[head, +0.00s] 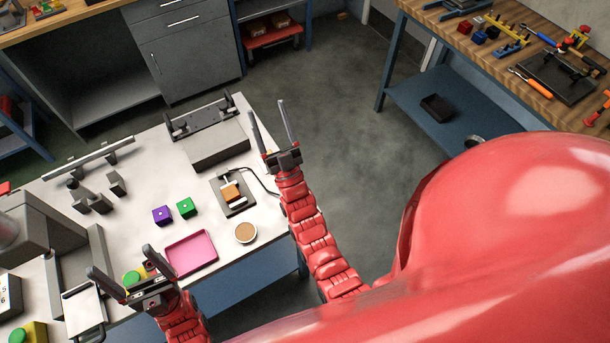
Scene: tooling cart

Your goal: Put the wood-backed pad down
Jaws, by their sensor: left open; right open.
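A small block with an orange-brown wooden top (230,191), which looks like the wood-backed pad, sits on a dark flat plate (240,209) with a black cable on the light table. No gripper touches it. My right gripper (266,107) is open and empty, with its fingers pointing away past the table's right edge, beyond the block. My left gripper (119,258) is open at the lower left, left of the pink tray (191,254). A green and yellow object (133,277) shows between or behind its fingers; I cannot tell whether they touch.
A purple cube (162,215) and a green cube (186,207) stand near the tray. A round tan-filled dish (245,232) is near the table's right edge. A grey fixture (215,145) stands at the back. Grey blocks (98,203) are at left. Bare tabletop (150,180) lies between.

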